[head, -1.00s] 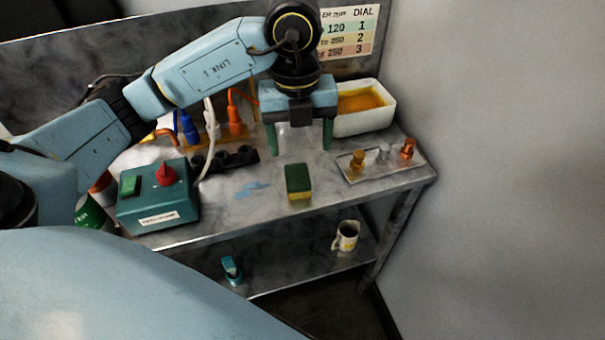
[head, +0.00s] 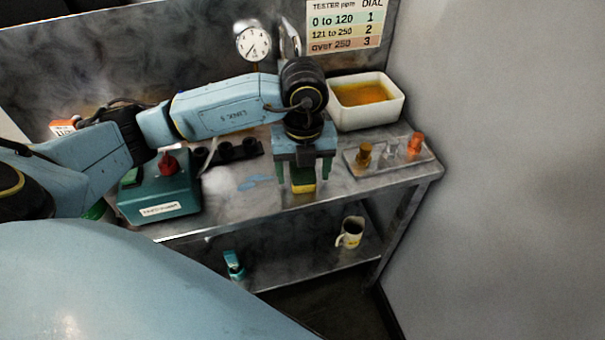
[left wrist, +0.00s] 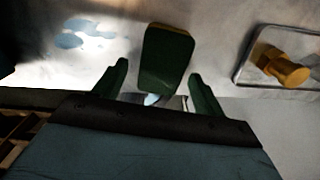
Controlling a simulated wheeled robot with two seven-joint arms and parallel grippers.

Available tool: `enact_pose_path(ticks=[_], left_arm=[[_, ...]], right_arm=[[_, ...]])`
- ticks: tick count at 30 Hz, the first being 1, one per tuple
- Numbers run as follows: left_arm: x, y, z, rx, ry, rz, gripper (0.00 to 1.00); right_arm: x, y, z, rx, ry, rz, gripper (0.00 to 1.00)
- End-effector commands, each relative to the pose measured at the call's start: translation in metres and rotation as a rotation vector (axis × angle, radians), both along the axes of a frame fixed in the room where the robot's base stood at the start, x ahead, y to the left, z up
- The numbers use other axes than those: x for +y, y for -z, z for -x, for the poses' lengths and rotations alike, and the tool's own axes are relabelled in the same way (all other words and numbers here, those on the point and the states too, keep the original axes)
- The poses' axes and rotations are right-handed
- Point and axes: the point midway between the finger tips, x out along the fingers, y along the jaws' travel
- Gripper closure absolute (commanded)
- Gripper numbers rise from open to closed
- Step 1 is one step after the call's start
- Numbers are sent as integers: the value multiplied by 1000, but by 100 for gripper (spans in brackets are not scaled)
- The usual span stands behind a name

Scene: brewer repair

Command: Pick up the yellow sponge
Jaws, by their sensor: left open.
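The yellow sponge (head: 303,186) with a dark green top lies on the metal bench, near its front edge. In the head view my left gripper (head: 303,184) is directly above it and hides most of it. The left gripper is empty. My right gripper is not in view.
A teal box (head: 160,190) with a red knob stands at left. A metal tray (head: 352,166) with fittings and a white tub (head: 398,108) of orange liquid are at right. A blue puddle (head: 256,182) lies left of the sponge. A mug (head: 350,232) stands on the lower shelf.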

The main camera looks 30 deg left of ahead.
Motion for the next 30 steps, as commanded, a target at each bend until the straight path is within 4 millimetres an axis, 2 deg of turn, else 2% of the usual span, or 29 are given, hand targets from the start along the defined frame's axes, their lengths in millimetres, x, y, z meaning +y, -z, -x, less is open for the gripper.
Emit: enact_pose_path(ticks=[3, 9, 20, 30], left_arm=[[0, 11, 0, 0, 0, 0, 29], [0, 11, 0, -1, 0, 0, 30], [0, 10, 0, -1, 0, 0, 76], [0, 5, 0, -2, 0, 1, 77]], right_arm=[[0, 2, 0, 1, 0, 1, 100], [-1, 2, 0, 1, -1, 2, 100], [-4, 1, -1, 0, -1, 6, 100], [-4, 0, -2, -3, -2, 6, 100]])
